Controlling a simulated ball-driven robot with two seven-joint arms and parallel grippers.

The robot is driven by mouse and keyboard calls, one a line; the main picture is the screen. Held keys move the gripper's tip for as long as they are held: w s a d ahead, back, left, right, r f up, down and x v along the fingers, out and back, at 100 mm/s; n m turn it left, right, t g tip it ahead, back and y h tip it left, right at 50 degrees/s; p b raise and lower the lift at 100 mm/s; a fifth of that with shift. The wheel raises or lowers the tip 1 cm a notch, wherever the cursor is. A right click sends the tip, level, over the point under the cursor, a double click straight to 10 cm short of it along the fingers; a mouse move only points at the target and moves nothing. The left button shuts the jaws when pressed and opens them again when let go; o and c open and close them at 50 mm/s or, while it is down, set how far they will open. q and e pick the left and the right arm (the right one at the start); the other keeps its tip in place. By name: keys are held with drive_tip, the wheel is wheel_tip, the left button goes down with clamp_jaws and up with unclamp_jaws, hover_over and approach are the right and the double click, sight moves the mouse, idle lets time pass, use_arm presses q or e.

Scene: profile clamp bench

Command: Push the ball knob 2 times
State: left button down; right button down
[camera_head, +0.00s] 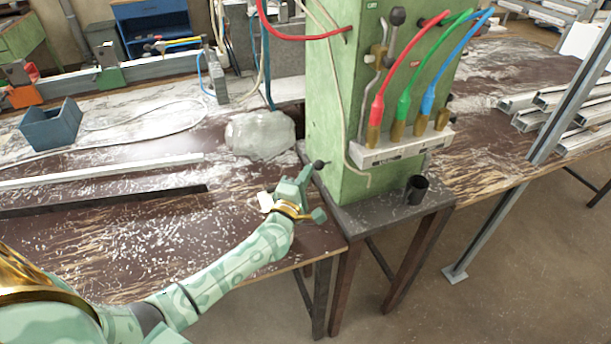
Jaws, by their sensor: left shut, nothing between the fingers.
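A small dark ball knob (318,164) shows low against the left face of the green machine column, with a short stem beside it. My left gripper (308,173) is shut and empty, and its tip is right at this knob. I cannot tell whether the two touch. Another, larger dark ball (397,16) tops a lever high on the column's front. My right gripper is not in view.
The green column (333,110) stands on a dark stand (385,215) beside the worn bench (150,235). Red, green and blue hoses plug into its front. A grey lump (260,134) lies behind my gripper. A black cup (417,188) stands at right. A steel post (560,130) rises further right.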

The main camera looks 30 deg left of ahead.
use_arm(q)
drive_tip(key=shift+w+d+r, duration=0.15)
drive_tip(key=shift+w+d, duration=0.45)
drive_tip(key=shift+d, duration=0.05)
drive_tip(key=shift+r, duration=0.1)
drive_tip(key=shift+s+d, duration=0.2)
drive_tip(key=shift+s, duration=0.2)
drive_tip(key=s+d+f+p, duration=0.1)
drive_tip(key=s+f, duration=0.1)
drive_tip(key=s, duration=1.3)
drive_tip(key=shift+s+f+p, duration=0.15)
drive_tip(key=shift+s+p, duration=0.1)
drive_tip(key=shift+p, duration=0.05)
idle(0.8)
